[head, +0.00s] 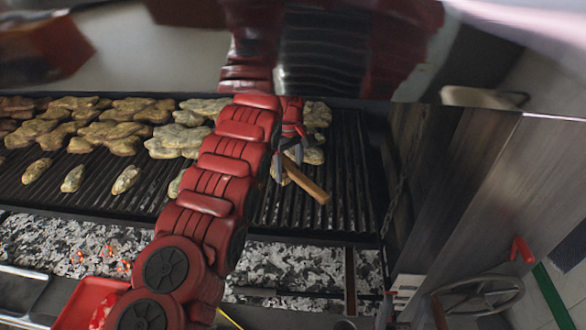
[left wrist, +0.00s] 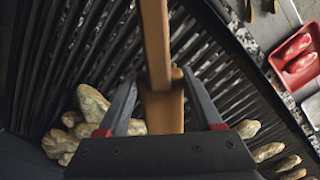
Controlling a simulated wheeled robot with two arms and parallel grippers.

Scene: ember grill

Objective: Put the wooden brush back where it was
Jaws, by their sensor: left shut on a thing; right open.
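The wooden brush (head: 308,183) is in my left gripper (head: 287,158), above the right part of the grill grate. In the head view its light-brown handle slants down to the right. The left wrist view shows the wooden brush (left wrist: 155,40) running from the top edge down between the two dark fingers of my left gripper (left wrist: 163,105). A wider wooden part sits between the fingers. My left forearm hides part of the grate in the head view. My right gripper does not show in either view.
Pieces of meat (head: 115,135) cover the left and middle of the grate (head: 345,170); its right end is bare. Ash and embers (head: 290,263) lie along the front. A red tray (head: 88,302) is at lower left. A grey handwheel (head: 478,296) is at lower right.

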